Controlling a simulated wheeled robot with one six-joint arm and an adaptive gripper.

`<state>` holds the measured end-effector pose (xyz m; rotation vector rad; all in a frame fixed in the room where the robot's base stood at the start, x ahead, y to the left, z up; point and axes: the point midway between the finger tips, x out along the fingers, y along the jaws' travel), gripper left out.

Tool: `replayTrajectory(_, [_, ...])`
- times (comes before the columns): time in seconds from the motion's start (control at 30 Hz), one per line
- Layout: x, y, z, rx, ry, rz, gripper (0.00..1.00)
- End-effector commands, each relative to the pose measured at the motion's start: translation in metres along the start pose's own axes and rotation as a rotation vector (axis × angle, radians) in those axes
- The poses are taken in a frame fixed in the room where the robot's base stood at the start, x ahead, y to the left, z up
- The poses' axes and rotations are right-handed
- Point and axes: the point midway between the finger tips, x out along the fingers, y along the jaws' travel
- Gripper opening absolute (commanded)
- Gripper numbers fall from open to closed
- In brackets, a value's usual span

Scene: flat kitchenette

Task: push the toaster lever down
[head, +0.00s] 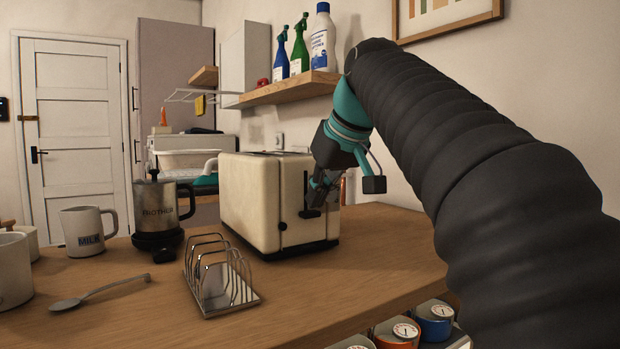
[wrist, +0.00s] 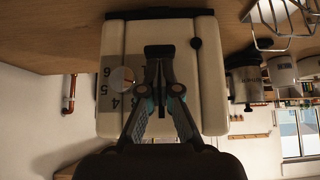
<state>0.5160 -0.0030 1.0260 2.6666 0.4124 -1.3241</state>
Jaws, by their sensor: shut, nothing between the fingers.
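The cream toaster (head: 262,202) stands on the wooden counter, its lever end facing my arm. Its black lever (head: 309,214) shows low on that end, just below my gripper (head: 317,203). The wrist view, which is upside down, shows the lever (wrist: 158,50) right at the tips of my gripper (wrist: 160,63). My fingers are shut with nothing between them. I cannot tell whether they touch the lever.
A metal toast rack (head: 218,280) stands in front of the toaster. A spoon (head: 98,292), a mug (head: 84,230) and a dark-handled metal pot (head: 156,208) are to the left. The counter (head: 385,240) right of the toaster is clear. A shelf (head: 288,90) with bottles hangs behind.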

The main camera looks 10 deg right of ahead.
Motion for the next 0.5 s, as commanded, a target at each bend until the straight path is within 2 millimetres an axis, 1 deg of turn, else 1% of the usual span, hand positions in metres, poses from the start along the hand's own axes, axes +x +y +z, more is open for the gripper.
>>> replayTrajectory(0.03, [-0.006,0.000,0.002,0.001,0.002,0.001,0.00])
replayTrajectory(0.2, [-0.023,0.000,0.014,0.002,0.001,0.002,0.00])
replayTrajectory(0.5, [-0.024,0.000,0.016,0.000,0.000,0.001,0.00])
